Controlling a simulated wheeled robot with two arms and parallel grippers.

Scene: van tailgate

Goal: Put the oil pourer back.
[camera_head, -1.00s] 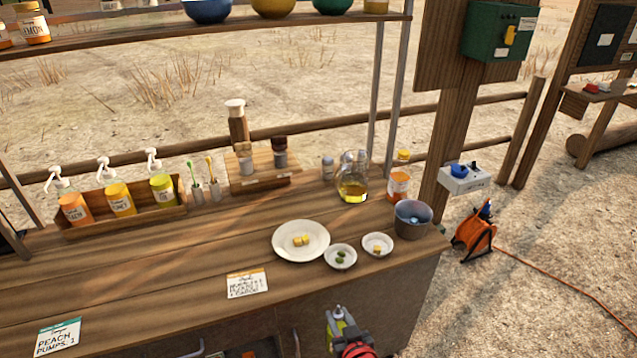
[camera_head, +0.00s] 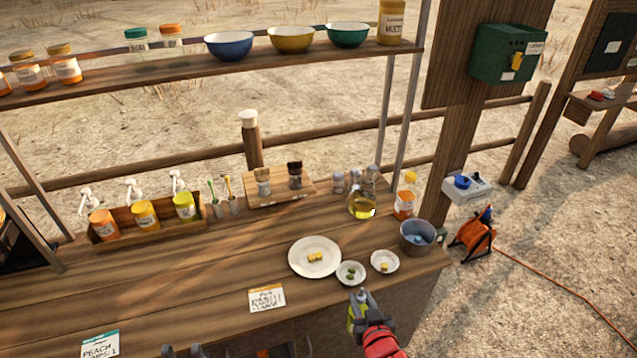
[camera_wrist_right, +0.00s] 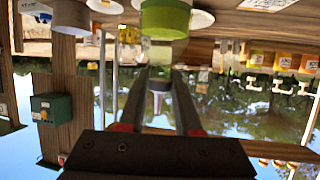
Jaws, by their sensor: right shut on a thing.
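My right gripper (camera_head: 363,302) is in front of the counter's near right edge, by the small dishes. It is shut on a clear bottle with a yellow-green lower part, which looks like the oil pourer (camera_head: 351,318). In the right wrist view, which is upside down, the oil pourer (camera_wrist_right: 166,18) sits between the two fingers, with a grey top. My left gripper (camera_head: 184,351) barely shows at the bottom edge, two dark fingertips apart with nothing seen between them.
A round glass flask of yellow oil (camera_head: 362,207) stands at the back right beside shakers and an orange-labelled bottle (camera_head: 404,197). A plate (camera_head: 314,246), two small dishes and a grey bucket (camera_head: 432,238) are nearer. The counter's left middle (camera_head: 170,270) is clear.

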